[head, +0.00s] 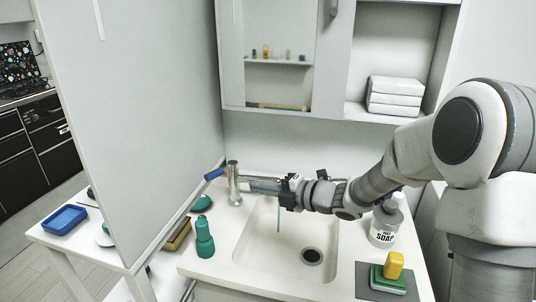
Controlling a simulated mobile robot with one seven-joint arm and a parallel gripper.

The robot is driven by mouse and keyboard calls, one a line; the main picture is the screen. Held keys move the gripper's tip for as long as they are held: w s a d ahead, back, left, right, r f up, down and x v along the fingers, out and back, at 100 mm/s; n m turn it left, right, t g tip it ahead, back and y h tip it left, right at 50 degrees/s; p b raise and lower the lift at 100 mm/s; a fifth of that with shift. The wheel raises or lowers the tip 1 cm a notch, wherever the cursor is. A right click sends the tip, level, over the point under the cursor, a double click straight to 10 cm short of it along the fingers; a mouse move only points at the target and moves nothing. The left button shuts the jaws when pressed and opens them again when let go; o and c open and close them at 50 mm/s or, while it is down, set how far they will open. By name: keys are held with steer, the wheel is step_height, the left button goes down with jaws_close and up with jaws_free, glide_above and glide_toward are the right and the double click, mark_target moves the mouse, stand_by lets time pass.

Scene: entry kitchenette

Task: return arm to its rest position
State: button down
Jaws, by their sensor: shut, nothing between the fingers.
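My arm reaches in from the right, stretched out over the white sink basin (258,240). My gripper (287,191) is at its left end, above the basin and close to the end of the faucet's spout. It is shut and empty. The faucet (234,186) stands at the basin's back left, with a blue handle (214,174) pointing left. A thin blue-green line (279,218) hangs down below the spout's end and looks like running water. I cannot tell whether the gripper touches the spout.
A soap bottle (384,228) stands right of the basin, close under my arm. A yellow and green sponge stack (394,270) is at the front right. A teal bottle (205,238) stands left. A tall grey panel (140,120) and a wall cabinet (340,60) bound the space.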

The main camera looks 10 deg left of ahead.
steer(key=w+d+r+m+t+h, duration=0.2)
steer(key=d+r+m+t+h, duration=0.35)
steer(key=d+m+h, duration=0.35)
steer(key=s+d+r+m+h, duration=0.45)
steer(key=s+d+m, duration=0.4)
steer(key=d, duration=0.35)
steer(key=s+d+f+m+g, duration=0.1)
steer(key=s+f+m+g, duration=0.15)
steer(key=s+m, duration=0.6)
steer(key=s+d+f+m+g, duration=0.1)
steer(key=s+m+g, duration=0.3)
steer(key=s, duration=1)
step_height(320, 180, up, 12)
steer(key=p, duration=1.2)
steer(key=shift+s+f, duration=0.2)
steer(key=shift+f, duration=0.05)
steer(key=c, duration=1.5)
jaws_free()
steer(key=shift+c, duration=0.2)
